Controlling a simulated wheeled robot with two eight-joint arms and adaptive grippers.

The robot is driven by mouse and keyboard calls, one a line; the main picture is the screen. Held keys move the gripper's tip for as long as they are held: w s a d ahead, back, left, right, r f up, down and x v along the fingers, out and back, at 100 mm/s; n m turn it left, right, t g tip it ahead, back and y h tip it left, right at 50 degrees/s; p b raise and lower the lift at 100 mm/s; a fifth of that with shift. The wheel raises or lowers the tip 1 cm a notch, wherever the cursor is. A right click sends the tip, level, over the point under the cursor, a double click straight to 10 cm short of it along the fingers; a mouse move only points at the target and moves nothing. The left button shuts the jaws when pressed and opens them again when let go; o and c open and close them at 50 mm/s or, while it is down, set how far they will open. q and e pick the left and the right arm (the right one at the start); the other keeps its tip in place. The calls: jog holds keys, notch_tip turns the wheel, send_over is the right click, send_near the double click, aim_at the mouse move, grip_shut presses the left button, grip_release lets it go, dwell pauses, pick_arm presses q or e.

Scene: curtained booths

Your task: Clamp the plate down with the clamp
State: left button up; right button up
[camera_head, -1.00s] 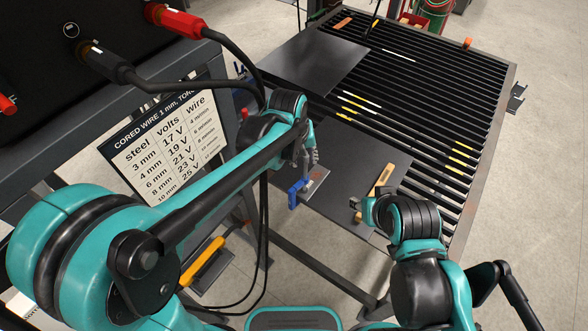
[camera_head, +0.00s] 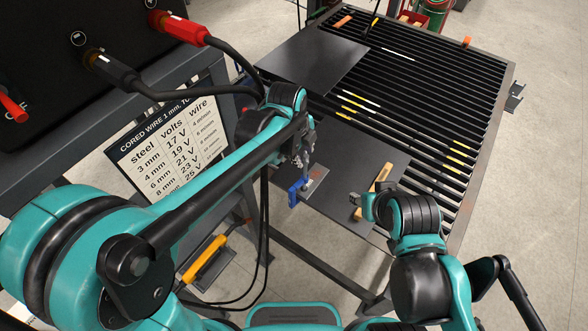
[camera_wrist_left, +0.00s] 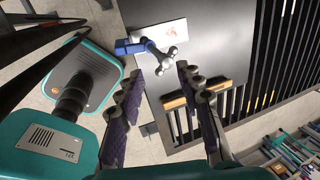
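The clamp (camera_head: 296,191) has a blue body and sits at the near edge of the dark front plate (camera_head: 352,164). The left wrist view shows its blue part (camera_wrist_left: 129,47) and a silver handle (camera_wrist_left: 162,57), beside a small bright metal piece (camera_wrist_left: 168,33) lying on the dark plate (camera_wrist_left: 220,40). My left gripper (camera_head: 307,146) hangs just above the clamp.
The slatted table (camera_head: 450,110) carries a second dark plate (camera_head: 312,62) at the back. A welding machine (camera_head: 85,60) with cables and a settings chart (camera_head: 170,140) stand at the left. Black cables hang close to my left arm. Grey floor is open at the right.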

pick_arm(q)
jog(key=shift+n, duration=1.1)
jog(key=n, duration=0.4)
jog(key=shift+w+n, duration=0.15)
jog(key=shift+n, duration=0.25)
jog(key=n, duration=0.6)
jog(key=shift+w, duration=0.1)
jog(key=shift+n, duration=0.6)
jog(key=n, duration=1.2)
jog(key=shift+w+a, duration=0.1)
jog(key=shift+a, duration=0.1)
jog(key=shift+w, duration=0.1)
